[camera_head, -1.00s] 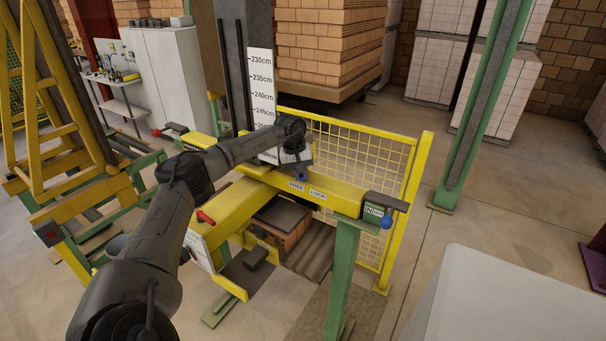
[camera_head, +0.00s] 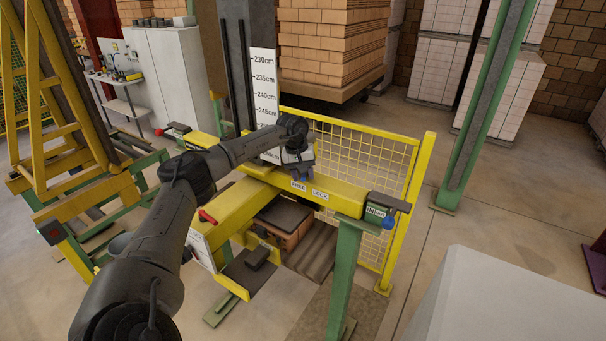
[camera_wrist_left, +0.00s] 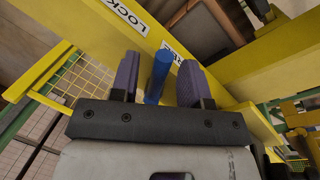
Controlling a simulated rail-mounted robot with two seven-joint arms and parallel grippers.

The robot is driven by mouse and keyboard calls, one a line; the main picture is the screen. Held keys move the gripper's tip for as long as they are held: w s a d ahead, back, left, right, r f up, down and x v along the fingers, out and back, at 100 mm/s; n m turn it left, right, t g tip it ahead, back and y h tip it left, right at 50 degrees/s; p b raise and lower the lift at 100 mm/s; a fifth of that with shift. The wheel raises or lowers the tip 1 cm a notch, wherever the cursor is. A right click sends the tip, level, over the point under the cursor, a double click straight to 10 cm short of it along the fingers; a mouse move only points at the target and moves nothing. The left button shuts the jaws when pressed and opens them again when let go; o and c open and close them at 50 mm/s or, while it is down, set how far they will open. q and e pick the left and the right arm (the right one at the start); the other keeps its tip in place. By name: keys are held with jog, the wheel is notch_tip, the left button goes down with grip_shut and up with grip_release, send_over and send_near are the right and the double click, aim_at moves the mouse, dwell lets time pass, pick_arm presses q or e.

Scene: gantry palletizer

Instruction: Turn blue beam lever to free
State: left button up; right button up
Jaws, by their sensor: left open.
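The blue beam lever (camera_wrist_left: 158,76) shows in the left wrist view as a blue rod at the yellow beam (camera_wrist_left: 85,28). It stands between the two purple fingers of my left gripper (camera_wrist_left: 158,62), which is open with a gap on each side. From this angle the rod's upper end is near the FREE label (camera_wrist_left: 172,50); the LOCK label (camera_wrist_left: 128,15) is farther up-left. In the head view my left gripper (camera_head: 300,176) is over the yellow beam (camera_head: 346,198), just above the FREE label (camera_head: 298,186), and mostly hides the lever. My right gripper is in neither view.
A blue knob (camera_head: 388,223) sits at the beam's right end, by the green IN box (camera_head: 373,211). A red handle (camera_head: 207,216) is on the nearer yellow beam. A yellow mesh fence (camera_head: 365,165) and a height scale (camera_head: 264,90) stand behind.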

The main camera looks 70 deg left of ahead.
pick_arm(q)
jog(key=shift+s+r, duration=0.1)
jog(key=shift+r, duration=0.4)
notch_tip(320, 180, up, 11)
jog(key=s, duration=0.2)
jog(key=shift+a+b, duration=0.3)
jog(key=shift+a, duration=0.15)
jog(key=shift+f, duration=0.1)
